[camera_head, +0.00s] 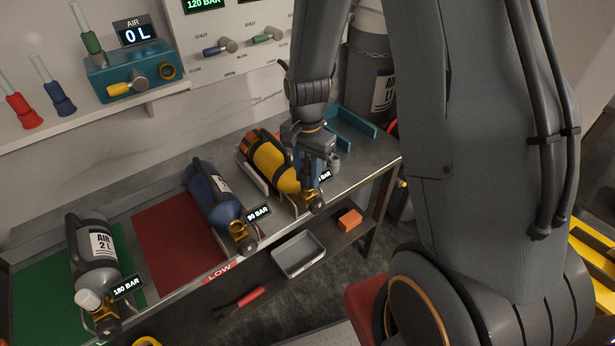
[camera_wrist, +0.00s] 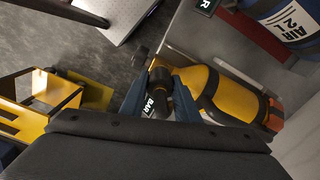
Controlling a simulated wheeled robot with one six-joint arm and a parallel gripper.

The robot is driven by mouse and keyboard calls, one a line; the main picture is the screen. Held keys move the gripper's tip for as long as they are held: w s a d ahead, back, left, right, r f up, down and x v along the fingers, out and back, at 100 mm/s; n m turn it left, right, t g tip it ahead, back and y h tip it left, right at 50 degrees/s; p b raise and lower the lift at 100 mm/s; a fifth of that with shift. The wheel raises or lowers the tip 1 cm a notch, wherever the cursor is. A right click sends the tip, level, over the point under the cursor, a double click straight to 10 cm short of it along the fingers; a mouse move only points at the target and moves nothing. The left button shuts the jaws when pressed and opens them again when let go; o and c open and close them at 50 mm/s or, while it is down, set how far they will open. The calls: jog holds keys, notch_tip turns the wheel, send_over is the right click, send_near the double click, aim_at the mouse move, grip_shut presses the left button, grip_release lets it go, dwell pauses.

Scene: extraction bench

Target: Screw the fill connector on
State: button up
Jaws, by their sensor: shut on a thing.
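The yellow cylinder (camera_head: 270,162) lies in a cradle at the right of the bench. It also shows in the wrist view (camera_wrist: 208,86). Its brass valve (camera_head: 315,203) points to the front, and its BAR label is partly hidden. My gripper (camera_head: 311,180) is at this valve end, pointing down. In the wrist view my gripper's blue fingers (camera_wrist: 158,98) are shut on a dark round part (camera_wrist: 161,76), which seems to be the fill connector. It is at the valve end of the cylinder. I cannot tell whether its thread is engaged.
A blue cylinder (camera_head: 210,195) on the red mat (camera_head: 165,240) and a grey cylinder (camera_head: 92,250) on the green mat (camera_head: 30,285) lie to the left. A grey tray (camera_head: 298,255), an orange block (camera_head: 350,219) and a red-handled tool (camera_head: 240,301) are on the lower shelf.

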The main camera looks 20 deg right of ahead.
jog(key=m+p, duration=0.1)
jog(key=m, duration=0.6)
jog(key=shift+m+p, duration=0.3)
jog(key=m+p, duration=0.1)
jog(key=m, duration=0.5)
jog(key=o, duration=1.2)
jog(key=shift+c, duration=0.2)
